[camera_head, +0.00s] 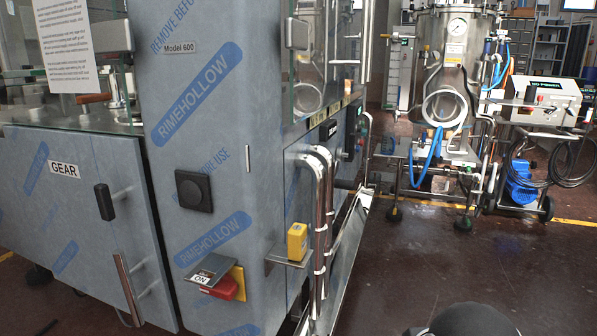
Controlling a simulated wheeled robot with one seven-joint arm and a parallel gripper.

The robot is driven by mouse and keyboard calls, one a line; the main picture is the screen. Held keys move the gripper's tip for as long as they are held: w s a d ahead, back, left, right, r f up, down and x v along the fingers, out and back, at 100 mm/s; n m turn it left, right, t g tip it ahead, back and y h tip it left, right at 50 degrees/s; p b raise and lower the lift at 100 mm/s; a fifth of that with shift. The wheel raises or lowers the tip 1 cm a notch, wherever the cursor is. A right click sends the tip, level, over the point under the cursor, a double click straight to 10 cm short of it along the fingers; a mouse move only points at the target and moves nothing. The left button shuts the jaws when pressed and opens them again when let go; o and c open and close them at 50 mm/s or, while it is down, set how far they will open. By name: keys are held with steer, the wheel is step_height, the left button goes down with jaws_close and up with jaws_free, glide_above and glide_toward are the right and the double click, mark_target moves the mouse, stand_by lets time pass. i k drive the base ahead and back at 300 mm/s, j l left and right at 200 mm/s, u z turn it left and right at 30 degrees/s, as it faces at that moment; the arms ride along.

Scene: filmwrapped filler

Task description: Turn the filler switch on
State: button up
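The filler is a large grey machine (225,110) wrapped in bluish protective film, filling the left half of the view. Low on its front corner panel is a red switch handle (222,289) on a yellow backing plate (238,275). A grey metal plate (212,264) with a white "ON" label (201,278) sticks out above the red handle and hides part of it. The handle's exact position is hard to tell. A black square knob (193,191) sits higher on the same panel. My gripper is not seen; a dark rounded shape at the bottom right may be part of me.
A yellow box (297,242) on a small bracket and shiny vertical pipes (322,230) stand out right of the switch. A door marked GEAR (75,220) with a handle is at left. A steel tank (455,75) on wheels stands behind. The dark floor (420,270) at right is open.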

mark_target(226, 289)
steer(key=k+j+z, duration=0.2)
steer(key=j+z, duration=0.15)
steer(key=j, duration=0.2)
steer(key=k+j+z, duration=0.75)
steer(key=i+j, duration=0.1)
steer(key=j, duration=0.05)
